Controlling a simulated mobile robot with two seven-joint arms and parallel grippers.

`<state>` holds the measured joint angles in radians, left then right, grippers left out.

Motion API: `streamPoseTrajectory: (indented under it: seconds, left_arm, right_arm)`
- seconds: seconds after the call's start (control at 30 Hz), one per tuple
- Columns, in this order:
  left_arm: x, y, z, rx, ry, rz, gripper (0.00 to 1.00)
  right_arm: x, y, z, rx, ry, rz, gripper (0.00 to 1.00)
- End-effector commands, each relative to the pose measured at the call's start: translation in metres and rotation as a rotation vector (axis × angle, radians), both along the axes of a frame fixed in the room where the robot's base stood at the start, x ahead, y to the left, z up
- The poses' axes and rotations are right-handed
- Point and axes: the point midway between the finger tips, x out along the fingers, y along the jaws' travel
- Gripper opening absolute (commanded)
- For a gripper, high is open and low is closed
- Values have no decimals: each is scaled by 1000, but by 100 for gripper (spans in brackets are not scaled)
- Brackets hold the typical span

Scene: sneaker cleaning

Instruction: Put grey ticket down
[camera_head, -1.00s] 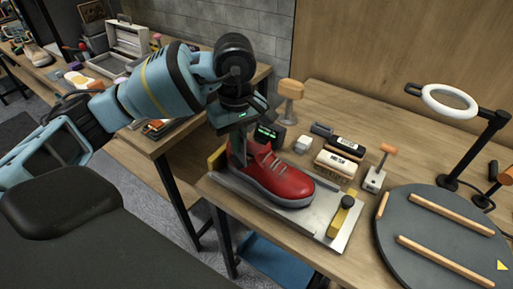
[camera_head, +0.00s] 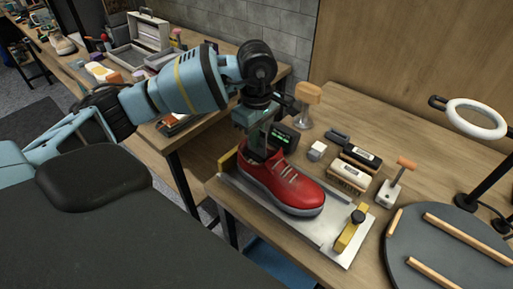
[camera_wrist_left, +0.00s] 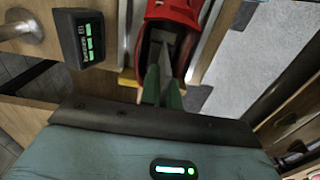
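The red sneaker (camera_head: 290,189) with a grey sole lies on a metal plate (camera_head: 325,232) on the wooden workbench. My left gripper (camera_head: 258,153) points down at the sneaker's heel end, with its fingers at the shoe opening. In the left wrist view the two greenish fingers (camera_wrist_left: 163,90) reach into the opening of the red sneaker (camera_wrist_left: 172,12), a narrow gap between them. A greyish patch shows near the fingertips; I cannot tell if it is the grey ticket or the shoe's inside. No grey ticket is clearly visible elsewhere. My right gripper is not in view.
A small black display (camera_head: 284,138) stands close behind the gripper; it also shows in the left wrist view (camera_wrist_left: 80,38).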

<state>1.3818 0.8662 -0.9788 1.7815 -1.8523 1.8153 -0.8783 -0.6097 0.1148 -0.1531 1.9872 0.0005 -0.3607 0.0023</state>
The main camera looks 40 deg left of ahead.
Motion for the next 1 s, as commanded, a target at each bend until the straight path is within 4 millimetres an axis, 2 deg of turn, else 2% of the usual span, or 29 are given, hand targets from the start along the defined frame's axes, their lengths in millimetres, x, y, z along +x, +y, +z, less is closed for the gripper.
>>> streamPoseTrajectory:
  seconds: [0.23, 0.5, 0.9, 0.93, 1.0]
  left_arm:
    - [-1, 0, -7, 0, 3, 0, 0]
    - [-1, 0, -38, 0, 2, 0, 0]
    - [0, 0, -44, 0, 1, -1, 0]
    - [0, 0, -43, 0, 1, 0, 8]
    - [0, 0, -42, 0, 0, 0, 17]
  right_arm:
    - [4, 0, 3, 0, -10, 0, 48]
    - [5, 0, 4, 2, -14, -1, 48]
    - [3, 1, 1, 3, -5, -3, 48]
    - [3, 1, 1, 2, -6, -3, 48]
    - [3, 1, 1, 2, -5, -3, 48]
